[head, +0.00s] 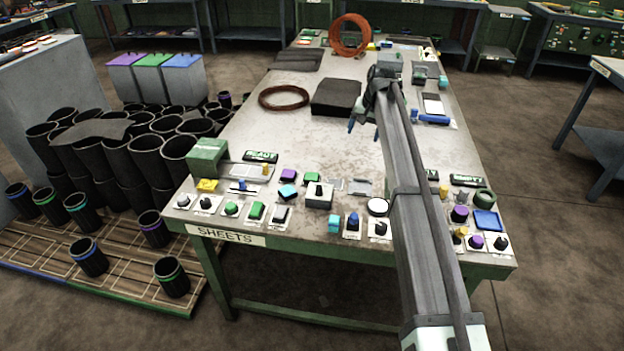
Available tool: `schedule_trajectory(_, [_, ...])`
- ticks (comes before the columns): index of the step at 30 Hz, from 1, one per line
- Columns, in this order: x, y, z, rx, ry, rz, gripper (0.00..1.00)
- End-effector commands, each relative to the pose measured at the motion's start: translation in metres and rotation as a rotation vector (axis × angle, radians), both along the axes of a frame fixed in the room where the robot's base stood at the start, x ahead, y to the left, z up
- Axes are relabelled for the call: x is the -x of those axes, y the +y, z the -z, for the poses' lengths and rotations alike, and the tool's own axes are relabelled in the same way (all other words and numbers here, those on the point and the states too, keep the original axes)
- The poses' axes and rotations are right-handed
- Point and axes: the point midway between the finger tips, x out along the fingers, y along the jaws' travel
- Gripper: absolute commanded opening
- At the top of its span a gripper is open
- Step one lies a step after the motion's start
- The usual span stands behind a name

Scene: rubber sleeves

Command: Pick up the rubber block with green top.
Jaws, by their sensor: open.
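A small dark block with a green top (312,177) lies on the table, just right of a purple-topped block (287,175). Another small green-topped piece (256,210) sits on a white card nearer the front edge. I cannot tell from this view which of them is rubber. My gripper (363,129) is above the middle of the table, beyond and to the right of both pieces. Its blue-tipped fingers point down, apart, with nothing visible between them. It is close in the picture to a stack of dark sheets (334,96).
A blue-topped block (288,191) lies near the green one. Many small knobs and cards line the front edge. A green box (207,157) stands at the left corner. Black sleeves (115,155) crowd the floor at left. The table's centre (300,140) is clear.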

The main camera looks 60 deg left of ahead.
Motion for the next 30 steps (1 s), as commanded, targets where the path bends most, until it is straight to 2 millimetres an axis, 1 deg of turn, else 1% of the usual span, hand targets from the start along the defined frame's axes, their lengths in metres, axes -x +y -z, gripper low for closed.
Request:
schedule_trajectory(1, [0.027, 0.015, 0.0, 0.039, 0.008, -0.025, 0.81])
schedule_trajectory(2, [0.042, 0.021, 0.001, 0.063, 0.013, -0.036, 0.81])
schedule_trajectory(3, [0.06, 0.028, 0.001, 0.094, 0.019, -0.05, 0.81])
schedule_trajectory(6, [0.099, 0.041, 0.001, 0.161, 0.028, -0.077, 0.81])
schedule_trajectory(9, [0.128, 0.049, 0.001, 0.212, 0.033, -0.095, 0.81])
schedule_trajectory(12, [0.145, 0.052, 0.0, 0.242, 0.034, -0.104, 0.81])
schedule_trajectory(15, [0.153, 0.054, 0.002, 0.257, 0.035, -0.109, 0.81])
schedule_trajectory(20, [0.154, 0.054, 0.012, 0.26, 0.036, -0.109, 0.81])
schedule_trajectory(23, [0.154, 0.053, 0.025, 0.26, 0.036, -0.109, 0.81])
schedule_trajectory(30, [0.155, 0.053, 0.067, 0.259, 0.036, -0.109, 0.81])
